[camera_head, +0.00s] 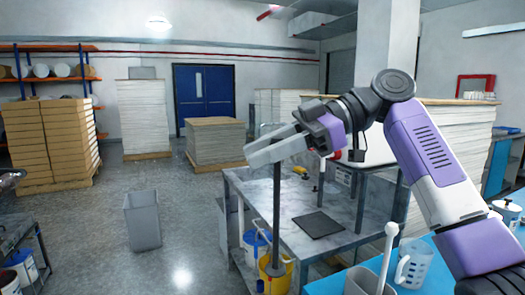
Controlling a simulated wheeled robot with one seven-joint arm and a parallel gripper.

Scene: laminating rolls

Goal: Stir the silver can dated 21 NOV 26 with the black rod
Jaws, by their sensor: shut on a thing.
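My gripper (264,152) is shut on a long dark rod (277,210), above the left part of the grey-topped table. The rod hangs upright, and its lower end overlaps the mouth of a yellow bucket (276,281). I cannot tell whether that end is inside the bucket or in front of it. A grey container (362,283) with a pale, round-topped rod (386,255) in it shows at the bottom right, cut off by the frame. No date label is readable, so I cannot pick out the can dated 21 NOV 26.
The grey-topped table (255,187) bears a dark square mat (318,225). A white-and-blue pail (254,246) stands beside the yellow bucket. A clear jug (413,265) is on the blue surface at right. A grey bin (142,220) stands on open floor at left.

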